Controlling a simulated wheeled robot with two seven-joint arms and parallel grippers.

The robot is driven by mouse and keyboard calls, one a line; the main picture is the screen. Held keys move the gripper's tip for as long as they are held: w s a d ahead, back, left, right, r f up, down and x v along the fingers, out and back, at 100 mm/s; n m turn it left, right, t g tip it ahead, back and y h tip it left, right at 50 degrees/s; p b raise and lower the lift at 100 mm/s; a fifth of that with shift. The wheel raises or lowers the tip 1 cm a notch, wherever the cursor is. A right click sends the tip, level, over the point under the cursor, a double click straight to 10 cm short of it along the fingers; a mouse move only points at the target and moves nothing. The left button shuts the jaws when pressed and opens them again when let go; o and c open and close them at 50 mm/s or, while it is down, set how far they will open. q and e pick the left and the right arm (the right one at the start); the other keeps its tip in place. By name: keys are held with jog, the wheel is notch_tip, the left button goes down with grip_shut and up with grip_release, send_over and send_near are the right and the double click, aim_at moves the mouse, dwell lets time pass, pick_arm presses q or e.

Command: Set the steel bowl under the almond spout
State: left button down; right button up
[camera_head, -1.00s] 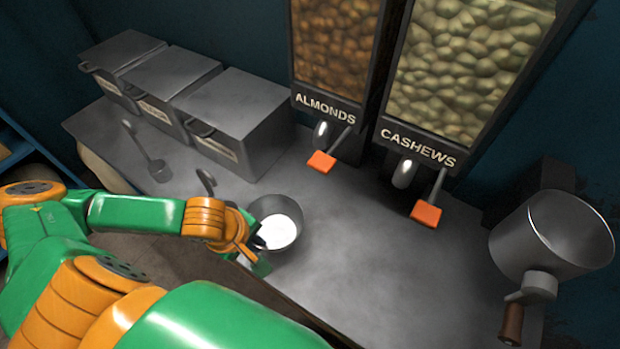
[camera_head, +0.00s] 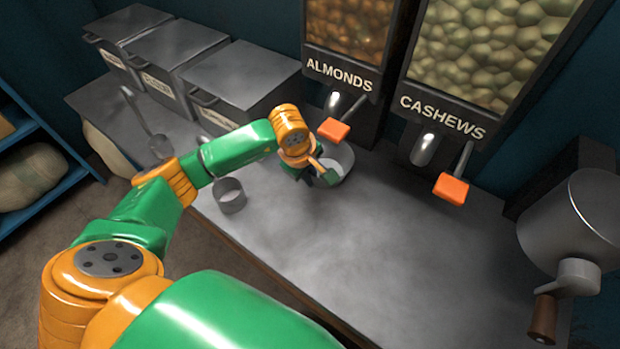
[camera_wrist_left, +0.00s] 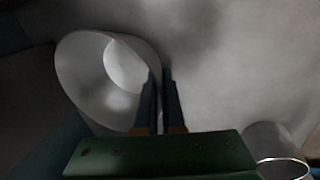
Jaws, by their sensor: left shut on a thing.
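The steel bowl (camera_head: 344,160) stands at the back of the counter, just below and right of the almond spout (camera_head: 333,103) and its orange-tipped lever (camera_head: 333,131). My left gripper (camera_head: 325,174) is shut on the bowl's near rim, and with the wrist it hides part of the bowl. In the left wrist view the bowl (camera_wrist_left: 75,75) shows its pale inside, and the gripper fingers (camera_wrist_left: 160,105) are close together at its edge. Whether the bowl touches the counter is hard to tell. My right gripper is not in view.
A ladle (camera_head: 160,146) lies farther left, before several lidded bins (camera_head: 240,78). The cashew dispenser (camera_head: 445,118) and a grinder (camera_head: 570,225) are to the right. The middle counter is clear.

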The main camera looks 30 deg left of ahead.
pick_arm(q)
jog(key=c, duration=1.4)
grip_release()
jog(key=o, duration=0.4)
jog(key=shift+c, duration=0.2)
jog(key=shift+r, duration=0.25)
jog(key=v, duration=1.1)
jog(key=shift+r+p, duration=0.3)
jog(key=shift+p, duration=0.1)
jog(key=shift+s, duration=0.2)
